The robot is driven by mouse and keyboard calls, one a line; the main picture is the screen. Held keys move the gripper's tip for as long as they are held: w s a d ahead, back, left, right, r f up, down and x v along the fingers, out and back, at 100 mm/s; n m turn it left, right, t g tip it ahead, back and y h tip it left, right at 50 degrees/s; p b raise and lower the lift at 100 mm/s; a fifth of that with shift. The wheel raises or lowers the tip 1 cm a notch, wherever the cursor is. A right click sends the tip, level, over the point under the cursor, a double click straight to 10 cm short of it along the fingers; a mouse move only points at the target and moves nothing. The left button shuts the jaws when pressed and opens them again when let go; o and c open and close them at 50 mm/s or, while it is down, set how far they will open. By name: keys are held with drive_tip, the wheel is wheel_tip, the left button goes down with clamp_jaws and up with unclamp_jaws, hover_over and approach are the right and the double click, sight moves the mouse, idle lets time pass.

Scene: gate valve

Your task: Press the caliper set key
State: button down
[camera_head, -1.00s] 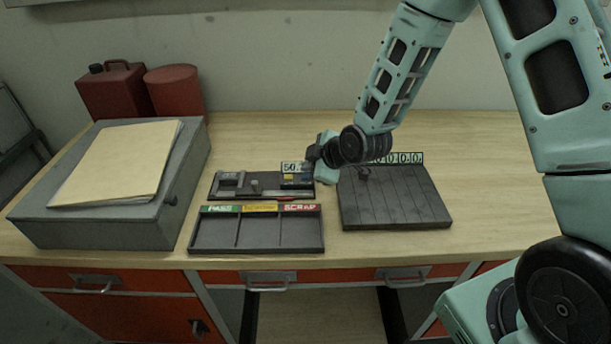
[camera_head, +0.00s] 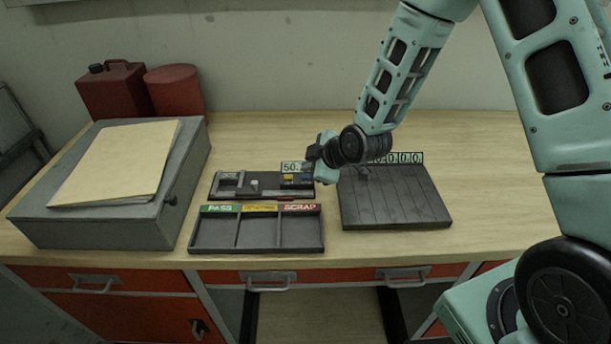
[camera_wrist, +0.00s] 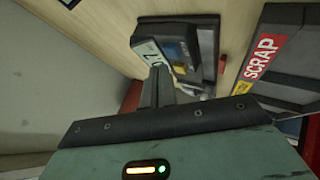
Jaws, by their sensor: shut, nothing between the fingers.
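The caliper unit (camera_head: 222,190) is a dark block at the back centre of the bench, with a small readout (camera_head: 290,167) starting "50." behind it. A small yellow patch (camera_head: 289,177) shows in front of the readout; blue is beside it, and I cannot tell which is the set key. My gripper (camera_head: 308,167) is shut and empty, low over the unit's right end, partly hiding it. Contact with a key cannot be told.
A three-part tray (camera_head: 257,249) marked PASS and SCRAP lies just in front. A dark slatted board (camera_head: 395,205) lies to the right, with another readout (camera_head: 405,158) behind. A grey case (camera_head: 110,225) with a folder (camera_head: 115,165) and red cans (camera_head: 174,92) stand left.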

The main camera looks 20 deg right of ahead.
drive_tip(key=shift+f+b, duration=0.45)
drive_tip(key=shift+b, duration=0.05)
drive_tip(key=shift+f+b, duration=0.45)
idle(0.6)
drive_tip(key=shift+r, duration=0.1)
drive_tip(key=shift+r+p, duration=0.5)
drive_tip(key=shift+r, duration=0.3)
drive_tip(key=shift+r, duration=0.15)
drive_tip(key=shift+r+p, duration=1.6)
drive_tip(key=shift+r, duration=0.8)
